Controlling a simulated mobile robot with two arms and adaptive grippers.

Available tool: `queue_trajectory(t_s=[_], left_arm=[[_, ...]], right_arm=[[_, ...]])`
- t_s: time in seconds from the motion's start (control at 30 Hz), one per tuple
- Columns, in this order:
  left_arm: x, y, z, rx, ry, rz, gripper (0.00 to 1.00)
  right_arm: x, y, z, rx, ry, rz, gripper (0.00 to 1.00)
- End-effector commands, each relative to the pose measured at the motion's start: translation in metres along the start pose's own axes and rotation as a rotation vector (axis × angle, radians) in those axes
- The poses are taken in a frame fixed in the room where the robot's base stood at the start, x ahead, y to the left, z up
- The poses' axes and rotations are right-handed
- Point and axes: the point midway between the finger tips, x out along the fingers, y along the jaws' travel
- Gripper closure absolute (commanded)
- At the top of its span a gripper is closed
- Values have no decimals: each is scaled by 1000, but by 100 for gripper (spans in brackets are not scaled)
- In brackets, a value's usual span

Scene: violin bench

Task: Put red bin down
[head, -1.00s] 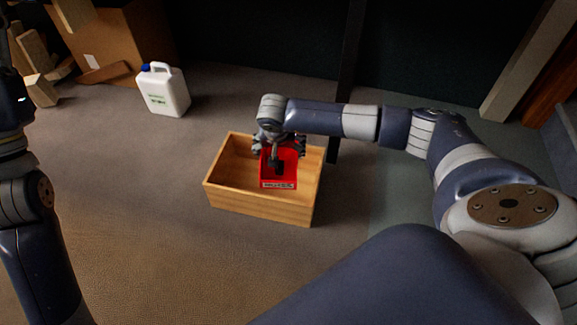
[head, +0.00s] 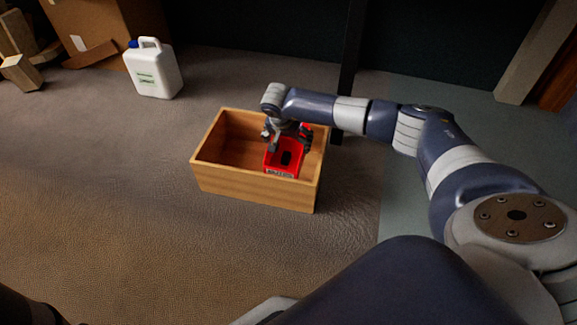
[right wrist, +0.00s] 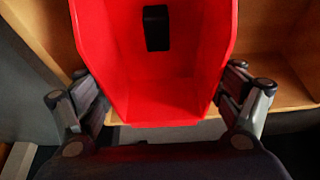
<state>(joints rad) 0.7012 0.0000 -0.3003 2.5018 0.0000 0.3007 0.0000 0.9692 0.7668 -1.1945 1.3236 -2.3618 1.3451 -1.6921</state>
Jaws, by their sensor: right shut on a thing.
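The red bin (head: 284,158) is in the right part of the wooden crate, its labelled front near the crate's front rim. I cannot tell if it touches the crate floor. A small black block (right wrist: 156,28) lies inside the bin. My right gripper (head: 287,136) is at the bin's back end, shut on it. In the right wrist view the fingers flank the red bin (right wrist: 150,108) on both sides. My left gripper is out of view.
The open wooden crate (head: 255,187) stands on the brown floor. A white jug (head: 156,75) stands behind it to the left, near a cardboard box (head: 95,25) and wood pieces. A dark post (head: 350,70) rises behind the crate. The floor left of the crate is clear.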

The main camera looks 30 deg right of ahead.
Motion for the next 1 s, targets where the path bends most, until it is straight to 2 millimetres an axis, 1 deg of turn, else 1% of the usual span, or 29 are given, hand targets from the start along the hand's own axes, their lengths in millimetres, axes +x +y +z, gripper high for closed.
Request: queue_trajectory(t_s=[0.03, 0.2, 0.47, 0.6, 0.7, 1.0], left_arm=[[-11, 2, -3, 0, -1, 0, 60], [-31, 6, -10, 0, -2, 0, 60], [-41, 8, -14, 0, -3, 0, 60], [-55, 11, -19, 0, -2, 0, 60], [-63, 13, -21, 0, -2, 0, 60], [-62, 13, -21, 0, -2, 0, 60]], right_arm=[[13, 0, 6, -1, -2, 1, 44], [39, 0, 17, -1, -1, 1, 44], [53, 0, 22, -1, 0, 1, 44], [70, 0, 30, -2, -1, 1, 44], [79, 0, 34, -2, -1, 0, 44], [79, 0, 33, -1, 0, 0, 44]])
